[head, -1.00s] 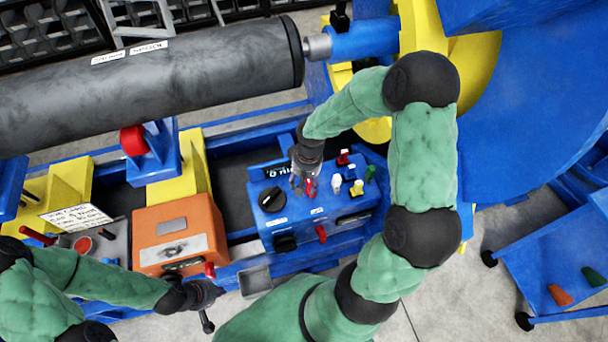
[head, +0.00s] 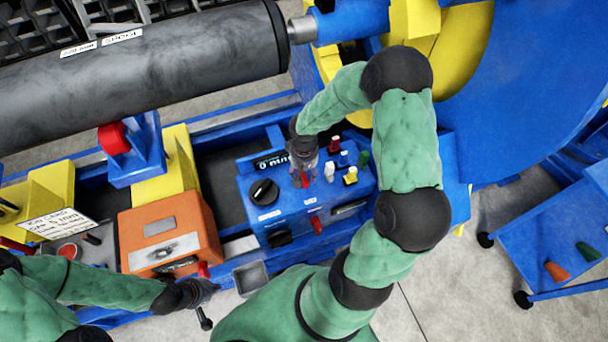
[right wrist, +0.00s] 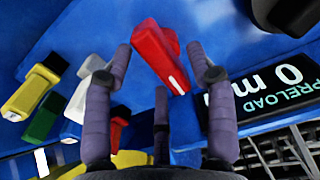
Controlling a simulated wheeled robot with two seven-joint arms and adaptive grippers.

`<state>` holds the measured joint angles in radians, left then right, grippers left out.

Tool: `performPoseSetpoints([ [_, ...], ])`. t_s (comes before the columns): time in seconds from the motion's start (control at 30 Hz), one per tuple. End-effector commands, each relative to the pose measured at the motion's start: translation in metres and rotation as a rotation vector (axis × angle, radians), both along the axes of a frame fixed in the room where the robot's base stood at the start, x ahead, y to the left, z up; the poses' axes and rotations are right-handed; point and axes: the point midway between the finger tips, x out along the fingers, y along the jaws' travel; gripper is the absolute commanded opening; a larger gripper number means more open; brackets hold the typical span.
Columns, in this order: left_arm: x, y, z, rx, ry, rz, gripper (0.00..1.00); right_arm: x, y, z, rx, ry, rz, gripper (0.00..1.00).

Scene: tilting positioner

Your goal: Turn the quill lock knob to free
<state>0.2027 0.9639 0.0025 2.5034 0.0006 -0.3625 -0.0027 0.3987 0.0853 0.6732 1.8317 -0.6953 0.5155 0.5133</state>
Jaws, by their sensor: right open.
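A red knob with a white mark (right wrist: 160,55) sits on the blue control panel (head: 290,205). It looks like the quill lock knob, but I cannot read a label for it. My right gripper (head: 303,172) is above it, fingers pointing down at the panel. In the right wrist view the right gripper (right wrist: 160,68) is open, with fingers on either side of the red knob and a gap to each. The knob also shows under the fingertips in the head view (head: 304,181). My left gripper (head: 206,300) is at the lower left, beside the orange box; its fingers are too small to read.
Close by are a black dial (head: 264,192), a white knob (head: 329,171), a yellow knob (head: 350,176), a green knob (head: 363,158) and another red knob (head: 334,145). A "PRELOAD" display (right wrist: 270,92) lies right of the fingers in the wrist view. The orange box (head: 168,238) stands left.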

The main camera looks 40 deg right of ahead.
Motion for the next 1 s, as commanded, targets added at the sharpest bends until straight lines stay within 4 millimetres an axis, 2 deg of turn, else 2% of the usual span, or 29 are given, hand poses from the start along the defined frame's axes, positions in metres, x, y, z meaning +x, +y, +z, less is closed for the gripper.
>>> performPoseSetpoints([
  [0.1,0.0001,0.0000,-0.0032,0.000,0.000,0.000,0.00,-0.0003,0.0003,-0.0082,0.001,0.001,0.000,0.57],
  [0.4,0.0001,0.0000,-0.0030,0.000,0.000,0.000,0.00,-0.0002,0.0003,-0.0093,0.001,0.000,0.000,0.57],
  [0.43,0.0001,0.0000,-0.0030,0.000,0.000,0.000,0.00,-0.0002,0.0003,-0.0093,0.001,0.000,0.000,0.54],
  [0.6,0.0002,0.0000,-0.0030,0.000,0.000,0.000,0.00,-0.0002,0.0003,-0.0092,0.001,0.000,0.000,0.06],
  [0.63,0.0002,0.0000,-0.0030,0.000,0.000,0.000,0.00,-0.0002,0.0004,-0.0092,0.001,0.000,0.000,0.00],
  [1.0,0.0002,0.0000,-0.0010,0.000,0.000,0.000,0.00,-0.0001,0.0004,-0.0089,0.001,0.001,0.042,0.00],
])
